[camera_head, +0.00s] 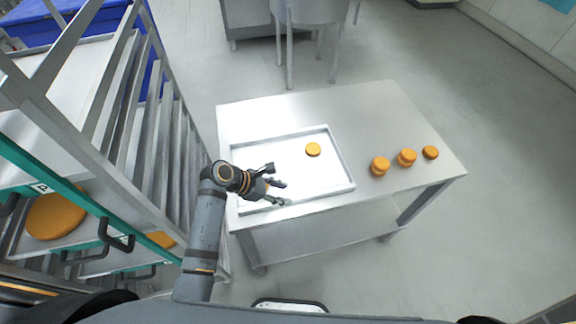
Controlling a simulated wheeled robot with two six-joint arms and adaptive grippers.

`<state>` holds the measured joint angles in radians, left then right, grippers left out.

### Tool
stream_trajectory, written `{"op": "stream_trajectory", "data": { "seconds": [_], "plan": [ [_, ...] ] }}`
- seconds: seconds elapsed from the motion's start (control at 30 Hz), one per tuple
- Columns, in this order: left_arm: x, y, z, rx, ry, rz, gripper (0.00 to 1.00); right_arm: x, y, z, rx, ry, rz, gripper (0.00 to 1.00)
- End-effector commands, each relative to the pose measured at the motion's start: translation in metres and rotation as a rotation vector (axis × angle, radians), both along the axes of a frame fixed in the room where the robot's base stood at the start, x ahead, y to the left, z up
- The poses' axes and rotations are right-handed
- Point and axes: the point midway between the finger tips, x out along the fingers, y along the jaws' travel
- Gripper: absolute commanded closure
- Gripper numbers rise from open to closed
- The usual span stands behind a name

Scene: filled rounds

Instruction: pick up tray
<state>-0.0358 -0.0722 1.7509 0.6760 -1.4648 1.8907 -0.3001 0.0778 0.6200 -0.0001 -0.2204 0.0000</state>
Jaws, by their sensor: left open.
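The tray (335,179) is white, shallow and rectangular, with a low rim. It lies flat on the left part of the steel table (360,101). One orange round (313,149) lies in the tray, near its far side. My left gripper (281,193) is over the near left part of the tray, close to its near rim, with its fingers apart and nothing between them. I cannot tell whether a finger touches the rim. My right gripper does not show.
A metal rack (130,110) with shelves stands close on the left, with a large orange round (55,215). Floor on the right is clear.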

Motion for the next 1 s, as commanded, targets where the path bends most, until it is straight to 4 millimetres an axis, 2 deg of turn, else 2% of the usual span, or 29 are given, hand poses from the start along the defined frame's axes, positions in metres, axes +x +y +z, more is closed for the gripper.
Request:
{"op": "stream_trajectory", "data": {
  "seconds": [0.3, 0.43, 0.53, 0.8, 0.83, 1.0],
  "plan": [
    [0.004, -0.015, -0.013, 0.0, -0.001, -0.002, 0.58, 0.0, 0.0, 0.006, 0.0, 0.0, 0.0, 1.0],
    [0.006, -0.031, -0.028, 0.0, 0.001, -0.003, 0.58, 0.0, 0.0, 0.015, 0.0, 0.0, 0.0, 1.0],
    [0.01, -0.04, -0.041, 0.001, -0.001, -0.001, 0.58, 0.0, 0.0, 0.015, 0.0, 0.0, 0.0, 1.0],
    [0.011, -0.044, -0.047, 0.004, -0.003, -0.001, 0.58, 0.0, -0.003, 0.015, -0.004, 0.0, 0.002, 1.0],
    [0.011, -0.044, -0.047, 0.004, -0.003, -0.001, 0.6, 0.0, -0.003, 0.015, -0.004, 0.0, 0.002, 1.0],
    [0.011, -0.044, -0.047, 0.004, -0.003, -0.001, 0.83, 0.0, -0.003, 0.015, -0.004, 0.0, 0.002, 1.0]
  ]
}}
